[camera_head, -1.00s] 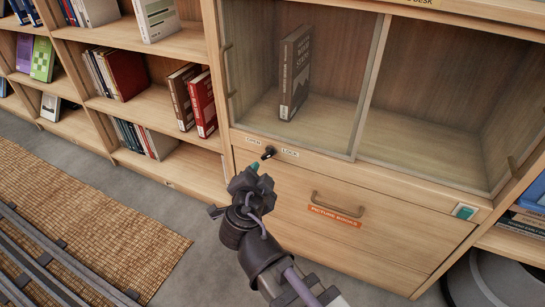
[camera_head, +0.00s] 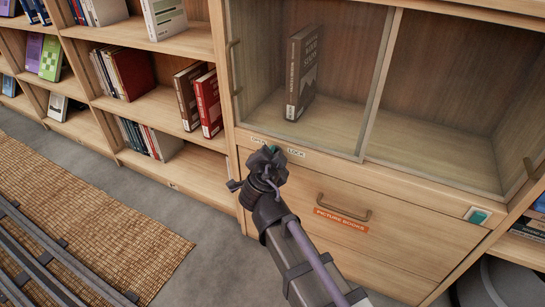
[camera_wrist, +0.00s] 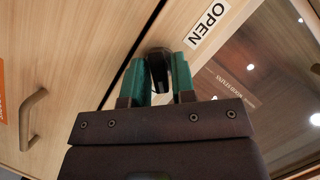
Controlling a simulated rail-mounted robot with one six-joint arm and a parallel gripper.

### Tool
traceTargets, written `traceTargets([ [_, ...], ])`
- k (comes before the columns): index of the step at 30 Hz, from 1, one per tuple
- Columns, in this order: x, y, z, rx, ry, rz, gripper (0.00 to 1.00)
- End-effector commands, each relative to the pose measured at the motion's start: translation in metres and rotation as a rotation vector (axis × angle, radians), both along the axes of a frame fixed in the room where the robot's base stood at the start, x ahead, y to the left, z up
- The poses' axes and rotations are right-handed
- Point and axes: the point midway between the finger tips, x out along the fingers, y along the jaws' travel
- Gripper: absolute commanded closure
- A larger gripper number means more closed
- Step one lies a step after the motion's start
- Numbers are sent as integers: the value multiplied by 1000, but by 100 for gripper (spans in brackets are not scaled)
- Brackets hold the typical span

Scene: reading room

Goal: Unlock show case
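The show case (camera_head: 375,85) has a glass front at the left of its opening. Below it are a lock plate with an OPEN label (camera_head: 258,140) and a LOCK label (camera_head: 296,153); the OPEN label also shows in the wrist view (camera_wrist: 207,25). In the wrist view the black lock knob (camera_wrist: 159,62) sits between the green fingertips of my gripper (camera_wrist: 157,78), one on each side. I cannot tell whether both fingers press on it. In the head view my gripper (camera_head: 268,152) reaches the lock and hides the knob.
A drawer with a handle (camera_head: 343,207) and a PICTURE BOOKS label (camera_head: 341,220) lies below the lock. A brown book (camera_head: 301,75) stands inside the case. Bookshelves (camera_head: 150,105) stand at the left. A green switch (camera_head: 478,216) is at the lower right.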

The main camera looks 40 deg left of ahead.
Motion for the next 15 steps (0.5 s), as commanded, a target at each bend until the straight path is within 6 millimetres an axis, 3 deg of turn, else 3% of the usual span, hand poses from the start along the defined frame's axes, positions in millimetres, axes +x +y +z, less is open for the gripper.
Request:
traceTargets([
  [7, 0, 0, 0, 0, 0, 0, 100],
  [15, 0, 0, 0, -9, -2, 0, 100],
])
